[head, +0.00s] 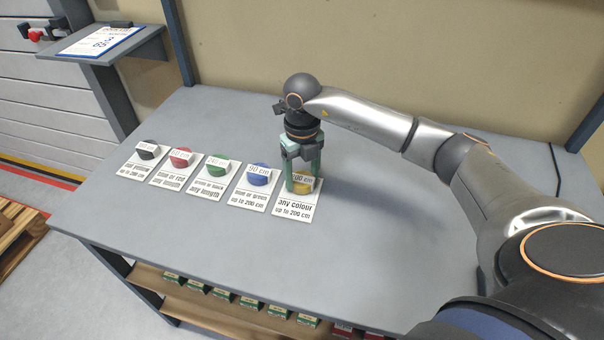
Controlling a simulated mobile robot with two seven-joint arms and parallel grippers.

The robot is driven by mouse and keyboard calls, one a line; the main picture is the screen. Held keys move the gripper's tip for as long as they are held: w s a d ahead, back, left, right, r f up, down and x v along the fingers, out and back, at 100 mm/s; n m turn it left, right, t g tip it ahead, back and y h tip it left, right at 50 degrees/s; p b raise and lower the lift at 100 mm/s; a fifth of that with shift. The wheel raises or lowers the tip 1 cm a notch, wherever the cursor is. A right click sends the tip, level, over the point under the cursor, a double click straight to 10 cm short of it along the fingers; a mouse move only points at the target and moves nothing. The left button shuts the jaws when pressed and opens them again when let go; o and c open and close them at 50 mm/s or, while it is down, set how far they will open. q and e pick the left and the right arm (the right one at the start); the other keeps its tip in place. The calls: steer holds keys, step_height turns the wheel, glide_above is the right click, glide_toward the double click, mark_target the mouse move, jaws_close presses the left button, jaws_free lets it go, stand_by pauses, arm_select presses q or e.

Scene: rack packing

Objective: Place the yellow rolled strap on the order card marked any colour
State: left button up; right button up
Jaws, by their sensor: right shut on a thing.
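The yellow rolled strap (303,187) is at the upper part of the order card marked any colour (293,207), which also reads up to 200 cm. A white label on the strap faces me. My right gripper (302,182) points down, with its green fingers on either side of the strap, shut on it. The fingers hide part of the strap, and I cannot tell whether it touches the card. My left gripper is not in view.
A row of order cards to the left holds a blue strap (258,174), a green strap (217,167), a red strap (181,158) and a black strap (148,150). The grey table (390,260) is clear in front and right. Small boxes (250,302) lie on the shelf below.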

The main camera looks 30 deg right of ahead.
mark_target(302, 179)
steer(key=o, duration=1.4)
steer(key=shift+f, duration=0.1)
steer(key=shift+r, duration=0.3)
step_height(302, 179, up, 12)
steer(key=shift+f+p, duration=0.1)
steer(key=shift+p, duration=0.2)
